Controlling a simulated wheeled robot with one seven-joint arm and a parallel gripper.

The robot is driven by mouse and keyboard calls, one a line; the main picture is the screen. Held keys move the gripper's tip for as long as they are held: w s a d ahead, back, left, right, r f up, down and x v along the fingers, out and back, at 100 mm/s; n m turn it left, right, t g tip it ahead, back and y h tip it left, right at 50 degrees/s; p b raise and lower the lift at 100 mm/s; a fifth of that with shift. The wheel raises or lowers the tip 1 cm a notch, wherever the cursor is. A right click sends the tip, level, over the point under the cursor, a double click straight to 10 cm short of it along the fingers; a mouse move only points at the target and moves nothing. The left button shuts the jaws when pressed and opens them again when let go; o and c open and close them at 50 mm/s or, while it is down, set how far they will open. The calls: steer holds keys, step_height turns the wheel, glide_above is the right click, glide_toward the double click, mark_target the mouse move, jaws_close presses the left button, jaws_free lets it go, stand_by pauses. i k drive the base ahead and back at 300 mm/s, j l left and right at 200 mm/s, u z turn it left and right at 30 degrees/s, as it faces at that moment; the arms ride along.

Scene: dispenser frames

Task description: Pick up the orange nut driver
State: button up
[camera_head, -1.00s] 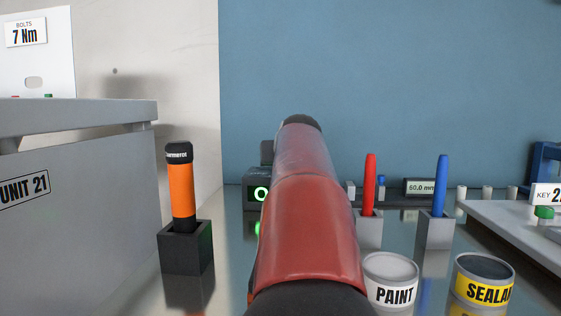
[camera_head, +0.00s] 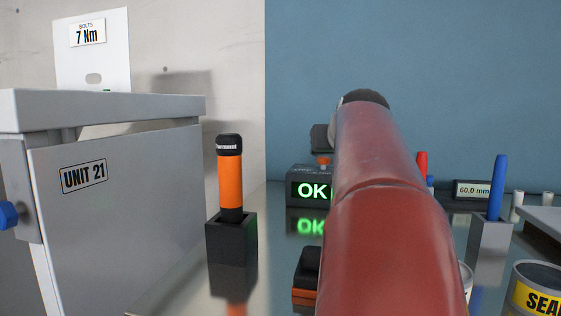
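The orange nut driver (camera_head: 231,179), with black ends, stands upright in a dark square holder (camera_head: 231,241), left of centre in the head view. Its lower end is hidden inside the holder. My red arm (camera_head: 385,215) rises from the bottom right of centre, to the right of the driver and apart from it. My gripper cannot be made out; the arm hides the space behind it.
A grey cabinet marked UNIT 21 (camera_head: 125,190) stands left of the driver. A display reading OK (camera_head: 312,190) is behind, right of the driver. A black-and-orange object (camera_head: 306,275) lies beside my arm. A blue pen (camera_head: 498,185) and a sealant can (camera_head: 540,290) are at right.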

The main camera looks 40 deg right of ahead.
mark_target(229, 146)
steer(key=k+j, duration=0.75)
steer(key=j, duration=0.25)
